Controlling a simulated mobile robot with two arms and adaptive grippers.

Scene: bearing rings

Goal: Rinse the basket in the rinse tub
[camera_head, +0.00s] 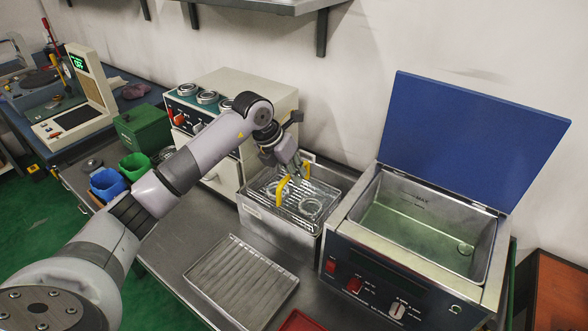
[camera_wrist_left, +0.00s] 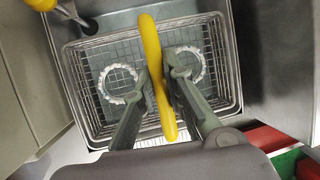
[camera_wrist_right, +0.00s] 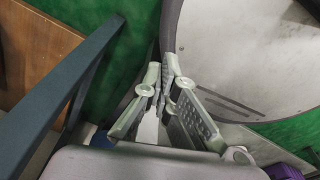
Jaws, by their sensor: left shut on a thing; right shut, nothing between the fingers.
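My left gripper (camera_head: 292,173) is shut on the yellow handle (camera_head: 281,190) of the wire basket (camera_head: 322,190). In the left wrist view my left gripper (camera_wrist_left: 162,66) has the handle (camera_wrist_left: 150,40) between its fingers. The basket (camera_wrist_left: 72,75) holds metal rings, one left of the handle (camera_wrist_left: 118,98) and one right of it (camera_wrist_left: 203,66). The basket is at the mouth of the grey metal rinse tub (camera_head: 272,228), within its walls; how deep it sits is hard to tell. My right gripper (camera_wrist_right: 163,75) is shut and empty, away from the tub.
A cleaner with a liquid-filled basin (camera_head: 425,232) and raised blue lid (camera_head: 470,135) stands right of the tub. A ribbed drain tray (camera_head: 240,280) lies in front. A dial-fronted machine (camera_head: 240,95) stands behind left. Green (camera_head: 135,165) and blue bins (camera_head: 108,184) are at left.

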